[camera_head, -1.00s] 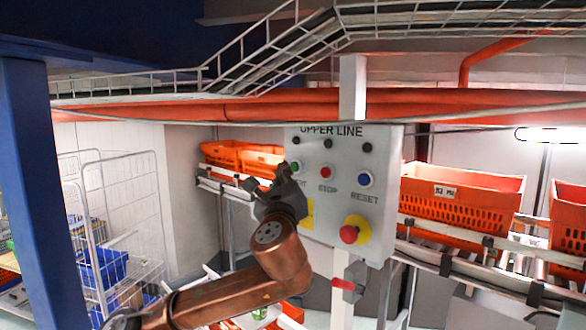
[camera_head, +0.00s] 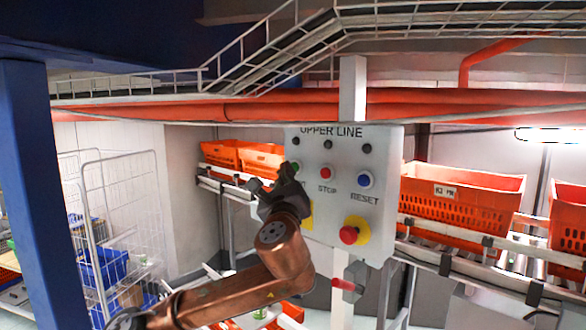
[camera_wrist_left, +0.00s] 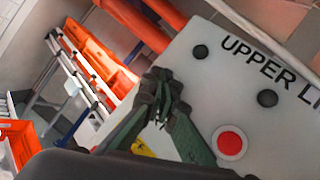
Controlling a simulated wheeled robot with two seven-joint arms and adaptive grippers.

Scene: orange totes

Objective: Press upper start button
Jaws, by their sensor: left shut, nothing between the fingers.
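The grey control panel (camera_head: 338,215), marked UPPER LINE, hangs on a white post. Its green start button (camera_head: 296,166) shows only in part at the panel's left, with the fingers covering much of its label. My left gripper (camera_head: 286,172) is shut and empty, its fingertips at the start button; I cannot tell whether they touch it. In the left wrist view the closed fingertips (camera_wrist_left: 160,82) are in front of the panel (camera_wrist_left: 205,85) and the start button is hidden. My right gripper is not in view.
Beside the start button are the red stop button (camera_head: 326,173) and blue reset button (camera_head: 364,180). A red emergency knob (camera_head: 348,235) sits below. Orange totes (camera_head: 462,200) stand on conveyors at both sides. A wire cart (camera_head: 120,205) is at left.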

